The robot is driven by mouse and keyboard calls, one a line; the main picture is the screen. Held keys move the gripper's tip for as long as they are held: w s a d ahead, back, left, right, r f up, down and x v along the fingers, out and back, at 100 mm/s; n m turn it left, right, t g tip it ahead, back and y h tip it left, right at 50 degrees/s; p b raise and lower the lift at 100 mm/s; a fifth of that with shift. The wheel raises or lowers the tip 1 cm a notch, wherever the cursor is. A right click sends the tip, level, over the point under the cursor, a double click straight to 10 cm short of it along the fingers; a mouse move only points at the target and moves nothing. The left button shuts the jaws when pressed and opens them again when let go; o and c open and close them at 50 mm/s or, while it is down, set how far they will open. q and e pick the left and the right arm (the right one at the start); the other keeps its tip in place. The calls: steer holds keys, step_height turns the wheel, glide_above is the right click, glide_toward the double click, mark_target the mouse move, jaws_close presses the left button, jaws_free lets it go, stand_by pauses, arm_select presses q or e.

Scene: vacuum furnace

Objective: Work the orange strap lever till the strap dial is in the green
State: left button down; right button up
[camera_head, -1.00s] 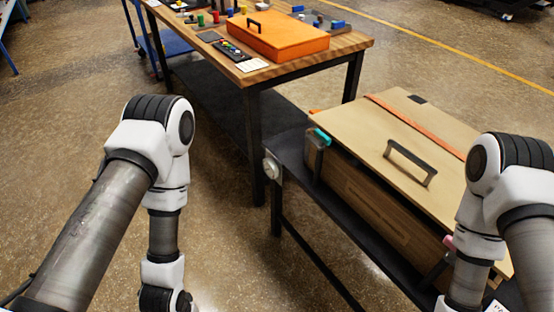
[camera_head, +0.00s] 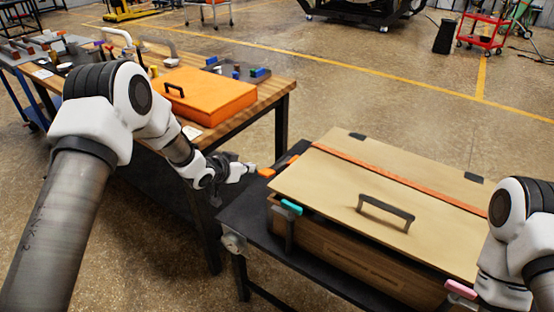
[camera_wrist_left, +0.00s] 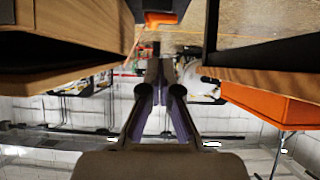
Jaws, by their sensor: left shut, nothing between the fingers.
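An orange strap (camera_head: 400,178) runs across the tan lid of the wooden crate (camera_head: 340,254). A small orange piece (camera_head: 266,172), which looks like the strap lever's end, stands at the crate's far left side. It shows at the top of the left wrist view (camera_wrist_left: 160,18). My left gripper (camera_head: 252,168) is shut and empty, its tips just left of this piece; the wrist view shows its fingers together (camera_wrist_left: 160,66) and apart from the orange. A round pale disc (camera_head: 233,243) sits at the dark table's corner; I cannot tell whether it is the strap dial. My right gripper is out of view.
The crate stands on a dark table (camera_head: 240,208) with a teal-tipped clamp (camera_head: 291,207) and a pink-tipped one (camera_head: 460,288). Left of it, a wooden bench (camera_head: 279,86) holds an orange case (camera_head: 205,95). A gap separates the tables.

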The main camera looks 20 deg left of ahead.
arm_select(q)
step_height(320, 180, up, 4)
glide_above(263, 172)
steer(key=f, duration=0.5)
steer(key=shift+w+d+f, duration=0.15)
steer(key=shift+w+f, duration=0.15)
steer(key=shift+w, duration=0.05)
steer(key=f, duration=0.3)
steer(key=shift+s+f, duration=0.2)
steer(key=shift+s, duration=0.05)
steer(key=shift+s+f, duration=0.1)
steer(key=shift+f, duration=0.15)
steer(key=shift+f, duration=0.1)
